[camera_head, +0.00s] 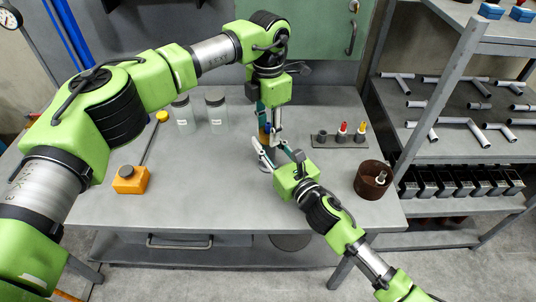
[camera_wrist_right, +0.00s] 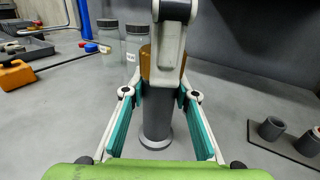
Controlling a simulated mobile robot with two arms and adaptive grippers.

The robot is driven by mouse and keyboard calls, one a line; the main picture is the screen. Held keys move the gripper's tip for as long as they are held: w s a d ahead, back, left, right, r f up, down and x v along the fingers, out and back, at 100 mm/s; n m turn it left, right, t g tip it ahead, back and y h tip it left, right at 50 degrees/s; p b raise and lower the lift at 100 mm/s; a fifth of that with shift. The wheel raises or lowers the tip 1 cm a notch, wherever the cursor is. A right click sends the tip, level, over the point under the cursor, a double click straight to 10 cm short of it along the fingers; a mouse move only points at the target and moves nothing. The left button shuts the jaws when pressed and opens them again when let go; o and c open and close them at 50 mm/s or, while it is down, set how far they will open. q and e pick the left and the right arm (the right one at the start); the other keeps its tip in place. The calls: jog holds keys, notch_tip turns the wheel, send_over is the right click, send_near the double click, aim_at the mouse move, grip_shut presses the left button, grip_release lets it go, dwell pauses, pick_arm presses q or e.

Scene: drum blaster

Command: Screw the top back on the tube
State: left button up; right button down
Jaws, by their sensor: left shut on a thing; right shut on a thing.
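The grey tube (camera_wrist_right: 157,120) stands upright on a round foot on the table, between my right gripper's teal finger pads. My right gripper (camera_wrist_right: 160,96) is shut on the tube from the front; in the head view it (camera_head: 267,150) comes in from the lower right. A brown-orange top (camera_wrist_right: 148,66) sits at the tube's upper end; whether it is seated or threaded cannot be told. My left gripper (camera_wrist_right: 172,45) hangs down over the top, its pale finger in front of it. It is shut on the top, and hides part of it; it also shows in the head view (camera_head: 270,118).
Two clear jars with dark lids (camera_head: 184,116) stand behind left. An orange block (camera_head: 130,180) lies at front left. A tray (camera_head: 340,142) with small coloured-tipped items and a brown bowl (camera_head: 373,180) are on the right. The front middle of the table (camera_head: 210,190) is clear.

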pick_arm(q)
jog(key=m, duration=0.5)
jog(key=shift+m, duration=0.4)
jog(key=m, duration=1.8)
jog(key=o, duration=1.2)
jog(key=shift+r, duration=2.25)
